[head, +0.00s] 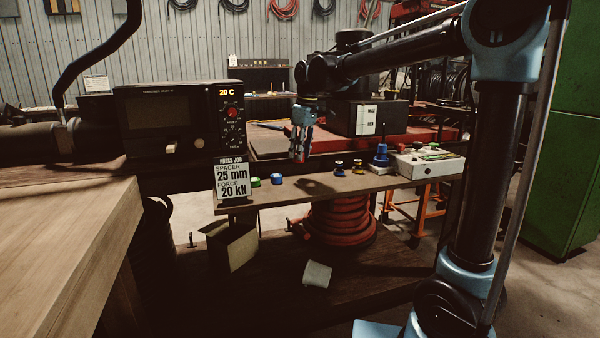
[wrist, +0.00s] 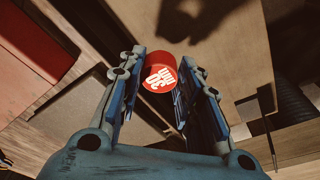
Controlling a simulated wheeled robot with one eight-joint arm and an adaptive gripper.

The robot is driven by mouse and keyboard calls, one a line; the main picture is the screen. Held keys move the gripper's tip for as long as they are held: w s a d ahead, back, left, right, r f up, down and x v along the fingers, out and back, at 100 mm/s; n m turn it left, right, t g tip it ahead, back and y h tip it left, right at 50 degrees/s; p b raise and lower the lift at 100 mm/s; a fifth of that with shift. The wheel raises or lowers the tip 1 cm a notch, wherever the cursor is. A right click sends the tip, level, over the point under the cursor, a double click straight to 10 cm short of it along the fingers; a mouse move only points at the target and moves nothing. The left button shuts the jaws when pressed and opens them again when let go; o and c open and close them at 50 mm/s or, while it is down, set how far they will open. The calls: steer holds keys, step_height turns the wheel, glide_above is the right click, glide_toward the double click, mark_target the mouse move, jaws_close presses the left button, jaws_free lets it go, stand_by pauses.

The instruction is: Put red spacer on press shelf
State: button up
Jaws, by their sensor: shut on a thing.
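The red spacer (wrist: 161,79) is a short cylinder with white lettering on its end face, partly legible as mm. My gripper (head: 300,152) is shut on it, with a blue finger on each side in the wrist view. In the head view my gripper hangs above the wooden shelf (head: 340,187), with a visible gap between them and a dark shadow on the boards. The spacer shows there only as a small red patch, mostly hidden by the fingers. I cannot tell which shelf the task calls the press shelf.
A sign (head: 232,180) reads spacer 25 mm, force 20 kN. A dark machine (head: 180,122) stands left.

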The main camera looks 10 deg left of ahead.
mark_target(299, 162)
steer(key=shift+s+a+f, duration=0.1)
steer(key=shift+a+f, duration=0.05)
steer(key=shift+f, duration=0.45)
steer(key=shift+s+a+f, duration=0.1)
steer(key=shift+a+f, duration=0.05)
steer(key=shift+f, duration=2.35)
steer(key=o, duration=1.2)
steer(key=r, duration=0.4)
steer(key=d+r, duration=0.1)
steer(key=r, duration=0.3)
steer(key=d+r, duration=0.1)
steer(key=r, duration=0.3)
steer(key=shift+s, duration=0.2)
